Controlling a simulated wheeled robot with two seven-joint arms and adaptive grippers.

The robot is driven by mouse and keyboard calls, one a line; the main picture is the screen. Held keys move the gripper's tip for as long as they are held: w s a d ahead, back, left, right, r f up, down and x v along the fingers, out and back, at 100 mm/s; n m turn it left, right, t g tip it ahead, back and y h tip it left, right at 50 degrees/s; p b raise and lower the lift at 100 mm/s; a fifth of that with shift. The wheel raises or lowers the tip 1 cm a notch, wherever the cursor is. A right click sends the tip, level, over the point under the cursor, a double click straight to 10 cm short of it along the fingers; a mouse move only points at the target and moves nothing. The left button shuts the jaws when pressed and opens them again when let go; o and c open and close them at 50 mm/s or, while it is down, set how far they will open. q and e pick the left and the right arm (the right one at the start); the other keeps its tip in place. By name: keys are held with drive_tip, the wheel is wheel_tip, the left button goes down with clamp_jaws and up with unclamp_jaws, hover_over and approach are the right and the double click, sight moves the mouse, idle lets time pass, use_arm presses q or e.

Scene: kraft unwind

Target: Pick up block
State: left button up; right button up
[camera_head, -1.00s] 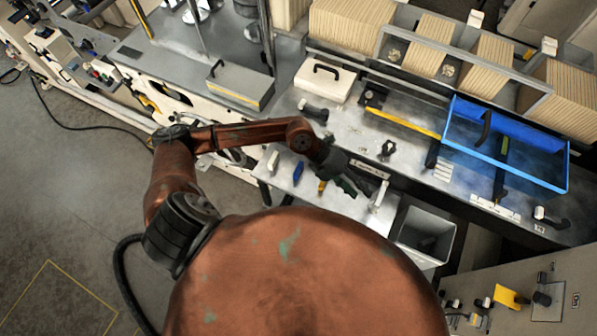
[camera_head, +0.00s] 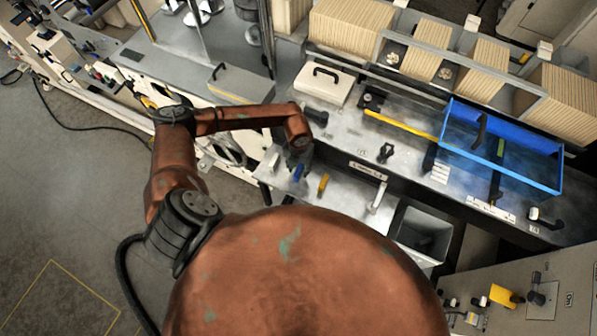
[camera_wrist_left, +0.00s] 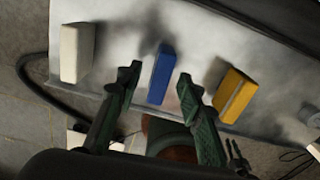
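A blue block (camera_head: 299,172) lies on the light grey work surface, with a white block (camera_head: 273,161) to its left and a yellow block (camera_head: 323,183) to its right. My left gripper (camera_head: 300,157) points down by the blue block. In the left wrist view its green fingers (camera_wrist_left: 160,77) are open and empty. The blue block (camera_wrist_left: 163,70) shows in line with the gap between the fingertips; I cannot tell how far below them it is. The white block (camera_wrist_left: 76,52) is left of the fingers and the yellow block (camera_wrist_left: 234,95) right. My right gripper is not in view.
A white handle (camera_head: 377,196) stands right of the yellow block. A grey bin (camera_head: 422,232) is further right.

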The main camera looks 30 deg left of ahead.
use_arm(q)
drive_tip(key=shift+f, duration=0.6)
drive_tip(key=shift+c, duration=0.7)
clamp_jaws()
